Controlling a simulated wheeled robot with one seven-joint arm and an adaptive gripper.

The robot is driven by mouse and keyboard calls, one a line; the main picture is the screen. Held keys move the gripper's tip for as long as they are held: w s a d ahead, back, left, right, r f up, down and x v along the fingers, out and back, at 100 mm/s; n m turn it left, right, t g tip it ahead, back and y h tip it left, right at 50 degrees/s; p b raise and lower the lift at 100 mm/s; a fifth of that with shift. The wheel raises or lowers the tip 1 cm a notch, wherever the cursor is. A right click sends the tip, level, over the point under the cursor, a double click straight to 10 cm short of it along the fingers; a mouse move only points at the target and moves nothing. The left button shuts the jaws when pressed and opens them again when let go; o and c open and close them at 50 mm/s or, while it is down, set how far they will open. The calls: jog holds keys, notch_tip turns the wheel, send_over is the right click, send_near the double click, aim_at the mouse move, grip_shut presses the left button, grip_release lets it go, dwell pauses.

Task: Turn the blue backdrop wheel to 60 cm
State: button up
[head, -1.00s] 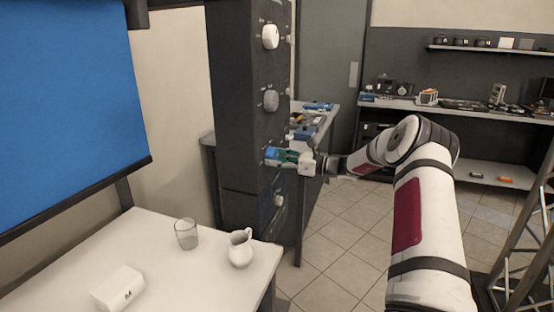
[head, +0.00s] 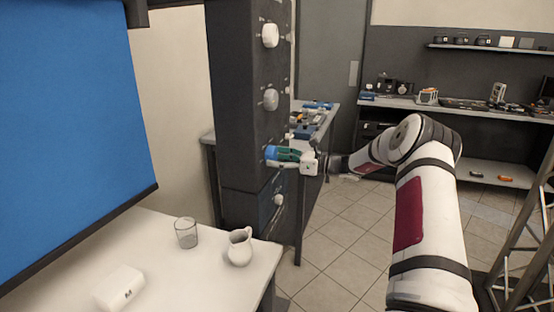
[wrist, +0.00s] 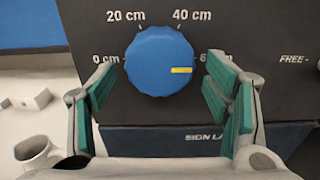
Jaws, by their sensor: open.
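The blue backdrop wheel (wrist: 158,58) sits on a dark panel, its yellow mark on the right side of the face, slightly below the level of the partly hidden 60 cm label (wrist: 204,57). In the head view the wheel (head: 271,152) is on the column's side. My gripper (wrist: 165,70) is open, with one green-padded finger on each side of the wheel. Gaps show between pads and wheel in the wrist view. The head view shows my gripper (head: 289,154) reaching in from the right. The blue backdrop (head: 75,110) hangs at left.
White knob (head: 270,35) and grey knob (head: 270,99) sit above the wheel, another knob (head: 279,199) below. A white table (head: 205,275) holds a glass (head: 186,233), a jug (head: 239,247) and a white block (head: 118,288). A truss (head: 530,230) stands right.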

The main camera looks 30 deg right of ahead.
jog(key=v, duration=1.1)
jog(key=shift+s+d, duration=0.2)
jog(key=s+a+r+n+g+h+p, duration=0.1)
jog(key=s+a+r+n+g, duration=0.25)
jog(key=a, duration=0.65)
jog(key=s+a+r+n+g+h, duration=0.1)
jog(key=s+a+r+n+g, duration=0.25)
jog(key=a, duration=0.55)
jog(key=s+a+r+n+g+h+p, duration=0.1)
jog(key=s+a+n+g, duration=0.25)
jog(key=a+n, duration=0.45)
jog(key=s+a+r+n+h, duration=0.1)
jog(key=s+n, duration=0.3)
jog(key=s, duration=0.5)
jog(key=s+a+r+n+h+p, duration=0.1)
jog(key=s+a+n+h, duration=0.3)
jog(key=s, duration=0.6)
jog(key=s+a+r+n+h+p, duration=0.1)
jog(key=s+n, duration=0.4)
jog(key=s, duration=0.5)
jog(key=shift+s+a+r+n+h, duration=0.15)
jog(key=shift+a+r+n+h, duration=0.2)
jog(key=shift+a+h, duration=0.55)
